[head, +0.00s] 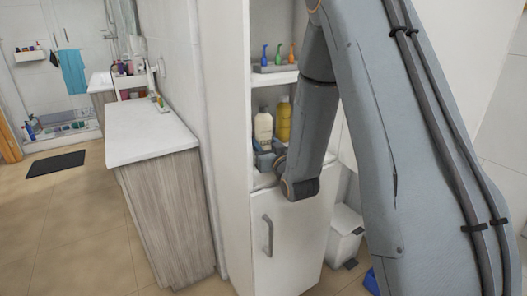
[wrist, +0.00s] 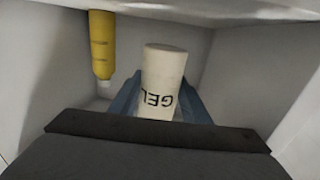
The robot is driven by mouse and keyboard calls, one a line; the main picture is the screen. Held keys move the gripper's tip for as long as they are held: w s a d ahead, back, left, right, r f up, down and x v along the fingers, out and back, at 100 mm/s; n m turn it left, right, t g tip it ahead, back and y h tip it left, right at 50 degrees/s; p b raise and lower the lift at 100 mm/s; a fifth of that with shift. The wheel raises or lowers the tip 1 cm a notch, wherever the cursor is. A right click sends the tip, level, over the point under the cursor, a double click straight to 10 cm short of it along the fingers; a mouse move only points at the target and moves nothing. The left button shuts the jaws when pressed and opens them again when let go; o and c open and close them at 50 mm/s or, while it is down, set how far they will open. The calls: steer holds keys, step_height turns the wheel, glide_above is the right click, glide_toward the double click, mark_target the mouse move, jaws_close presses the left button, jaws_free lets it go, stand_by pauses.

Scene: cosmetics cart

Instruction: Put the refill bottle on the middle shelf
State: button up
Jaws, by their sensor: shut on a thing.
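The cream-white bottle marked GEL (wrist: 162,75), which I take for the refill bottle, stands between my gripper's blue-grey fingers (wrist: 160,104).
A yellow bottle (head: 283,120) stands just right of the held bottle; it also shows in the wrist view (wrist: 101,45). The shelf above (head: 275,78) holds several small spray bottles. The cabinet's side walls are close around my gripper. A white bin (head: 343,240) stands at right.

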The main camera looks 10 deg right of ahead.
steer(key=shift+f+p, duration=0.3)
steer(key=shift+f, duration=1.3)
steer(key=shift+w+f, duration=0.2)
steer(key=shift+f, duration=0.05)
steer(key=shift+f, duration=0.15)
steer(key=o, duration=1.3)
steer(key=s, duration=0.4)
steer(key=s+d+b, duration=0.1)
steer(key=s, duration=0.7)
steer(key=shift+d+b, duration=0.15)
steer(key=shift+b, duration=0.2)
